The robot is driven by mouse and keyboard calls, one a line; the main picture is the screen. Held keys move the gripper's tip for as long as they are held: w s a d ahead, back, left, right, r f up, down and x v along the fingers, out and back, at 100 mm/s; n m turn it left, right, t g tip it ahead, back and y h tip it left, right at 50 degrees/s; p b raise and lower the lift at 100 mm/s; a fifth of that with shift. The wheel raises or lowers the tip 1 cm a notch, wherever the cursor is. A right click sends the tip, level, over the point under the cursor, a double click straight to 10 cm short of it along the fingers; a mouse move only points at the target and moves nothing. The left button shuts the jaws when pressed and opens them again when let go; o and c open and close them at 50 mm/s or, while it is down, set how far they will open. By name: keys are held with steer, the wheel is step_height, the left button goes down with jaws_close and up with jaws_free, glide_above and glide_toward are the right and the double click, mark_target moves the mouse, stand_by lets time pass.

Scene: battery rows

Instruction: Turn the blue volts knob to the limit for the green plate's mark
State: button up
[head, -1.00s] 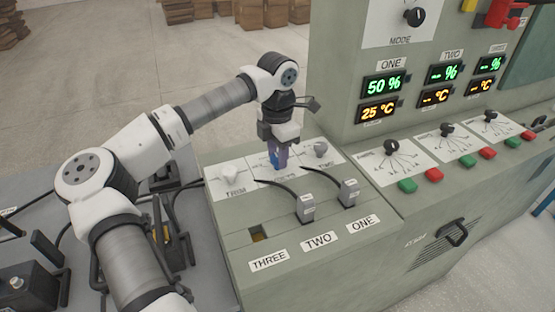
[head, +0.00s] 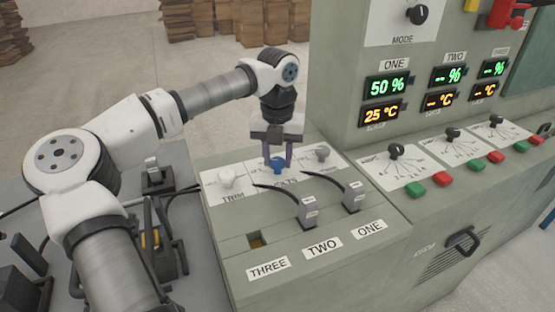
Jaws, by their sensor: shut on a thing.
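The blue knob (head: 277,167) stands on the white middle label on top of the grey-green console, between two pale knobs. My gripper (head: 277,165) points straight down over it, with one purple-blue finger on each side, shut on the knob. The label under the knob is partly covered by the fingers and a black cable, so its scale and the knob's pointer cannot be read. I cannot make out a green plate with a mark in this view.
A white knob (head: 227,179) marked TRIM is to the left and a grey knob (head: 322,153) to the right. Cabled plugs (head: 308,213) stand in front, near an empty socket (head: 256,241) above THREE. Displays (head: 387,84) and dial panels are on the right.

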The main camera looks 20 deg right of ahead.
mark_target(277, 161)
steer(key=shift+n, duration=0.8)
steer(key=o, duration=1)
step_height(277, 161, up, 14)
